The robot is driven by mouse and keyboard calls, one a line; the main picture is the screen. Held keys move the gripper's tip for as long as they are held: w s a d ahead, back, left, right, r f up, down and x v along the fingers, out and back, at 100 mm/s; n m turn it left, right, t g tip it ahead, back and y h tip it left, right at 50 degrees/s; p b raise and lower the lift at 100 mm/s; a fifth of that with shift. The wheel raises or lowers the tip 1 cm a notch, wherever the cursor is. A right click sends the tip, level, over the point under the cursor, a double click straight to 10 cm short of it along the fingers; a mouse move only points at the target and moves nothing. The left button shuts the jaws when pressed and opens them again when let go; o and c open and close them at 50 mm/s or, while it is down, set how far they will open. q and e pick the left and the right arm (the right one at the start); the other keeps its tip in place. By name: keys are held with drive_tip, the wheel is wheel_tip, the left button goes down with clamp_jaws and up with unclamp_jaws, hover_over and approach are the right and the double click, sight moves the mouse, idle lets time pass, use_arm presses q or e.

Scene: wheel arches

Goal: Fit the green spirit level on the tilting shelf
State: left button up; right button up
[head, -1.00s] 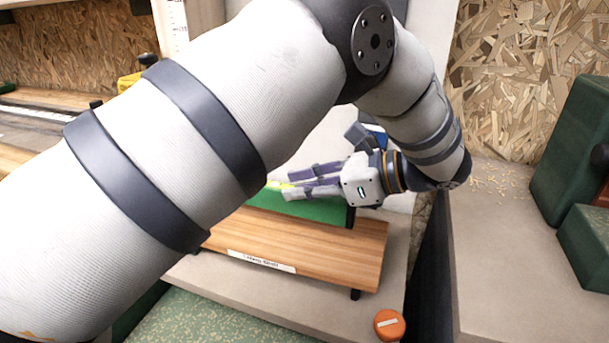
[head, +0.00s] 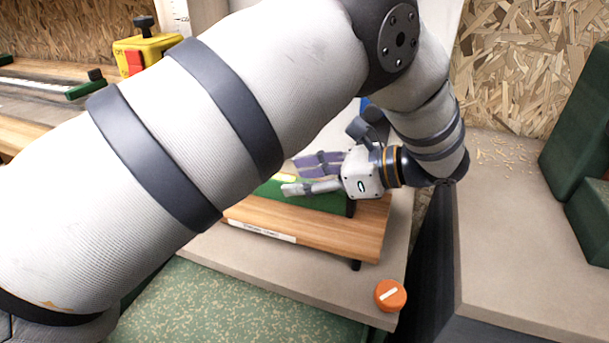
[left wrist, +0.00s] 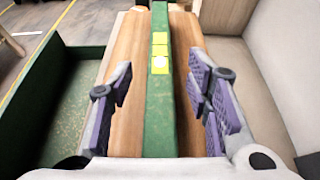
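The green spirit level (left wrist: 160,115) lies lengthwise along the wooden tilting shelf (left wrist: 127,80) in the left wrist view, its yellow windows facing up. In the head view the level (head: 325,201) shows on the shelf (head: 345,233), partly hidden by my left gripper (head: 298,176) and arm. My left gripper is open. In the left wrist view its purple-padded fingers (left wrist: 160,84) are on either side of the level, with a visible gap on both sides. I cannot tell how far down beside it the fingertips reach. My right gripper is not in view.
An orange knob (head: 390,295) sits on the pale ledge right of the shelf. A yellow box with a red switch (head: 140,58) stands at the back left. Green blocks (head: 582,120) stand at the right. A green speckled surface (head: 240,308) lies in front.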

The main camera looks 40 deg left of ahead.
use_arm(q)
drive_tip(key=v, duration=0.7)
drive_tip(key=shift+d+r, duration=0.15)
drive_tip(key=shift+d, duration=0.05)
